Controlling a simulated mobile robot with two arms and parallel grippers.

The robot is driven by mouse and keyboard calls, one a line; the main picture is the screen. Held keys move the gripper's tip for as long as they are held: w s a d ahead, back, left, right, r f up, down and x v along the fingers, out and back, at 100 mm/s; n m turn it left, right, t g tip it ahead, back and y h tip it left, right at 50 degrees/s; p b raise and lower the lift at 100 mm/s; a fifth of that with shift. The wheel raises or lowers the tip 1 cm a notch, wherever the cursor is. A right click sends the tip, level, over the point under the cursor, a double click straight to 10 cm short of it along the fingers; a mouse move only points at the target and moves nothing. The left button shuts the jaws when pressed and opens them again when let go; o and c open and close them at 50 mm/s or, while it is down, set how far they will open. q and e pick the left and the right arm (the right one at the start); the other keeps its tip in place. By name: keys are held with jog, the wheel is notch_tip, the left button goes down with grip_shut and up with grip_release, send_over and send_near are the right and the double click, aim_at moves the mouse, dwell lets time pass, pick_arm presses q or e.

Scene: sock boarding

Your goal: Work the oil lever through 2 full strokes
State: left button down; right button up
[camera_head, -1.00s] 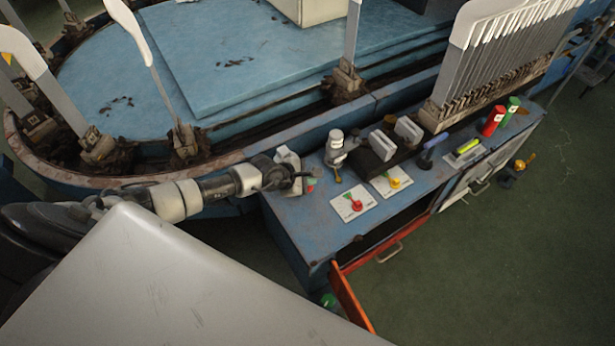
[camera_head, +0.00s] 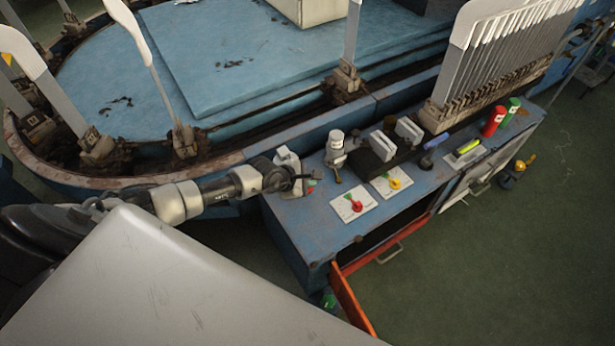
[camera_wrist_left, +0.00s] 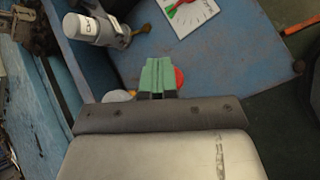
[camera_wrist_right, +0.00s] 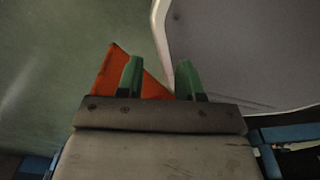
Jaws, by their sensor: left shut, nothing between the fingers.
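The oiler (camera_head: 335,150) is a pale cylinder with a white cap, standing at the back left of the blue bench. In the left wrist view the oiler (camera_wrist_left: 95,29) and lever (camera_wrist_left: 141,29) lie at the upper left, ahead of my fingers. My left gripper (camera_head: 311,187) is shut and empty, left of the lever and apart from it. Its green fingers (camera_wrist_left: 157,66) are together and partly hide a red round thing (camera_wrist_left: 179,78). My right gripper (camera_wrist_right: 158,62) is open and empty, low by the orange drawer.
Two dial cards with a red knob (camera_head: 355,205) and a yellow knob (camera_head: 394,183) lie right of the lever. A dark block (camera_head: 371,160) with grey plates stands behind them. The orange drawer (camera_head: 352,305) is open below. A large pale surface fills the lower left.

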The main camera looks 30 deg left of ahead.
pick_arm(q)
jog(key=shift+w+a+r+p, duration=0.1)
jog(key=shift+a+r+p, duration=0.05)
jog(key=shift+r+p, duration=1.1)
jog(key=shift+w+a+r+p, duration=0.1)
jog(key=shift+a+r+p, duration=0.05)
jog(key=shift+r+p, duration=1.1)
jog(key=shift+r, duration=0.25)
jog(key=r+p, duration=0.2)
jog(key=r, duration=0.1)
jog(key=r+p, duration=0.1)
jog(key=r, duration=0.1)
jog(key=shift+w+a, duration=0.1)
jog(key=shift+a, duration=0.15)
jog(key=shift+f, duration=0.15)
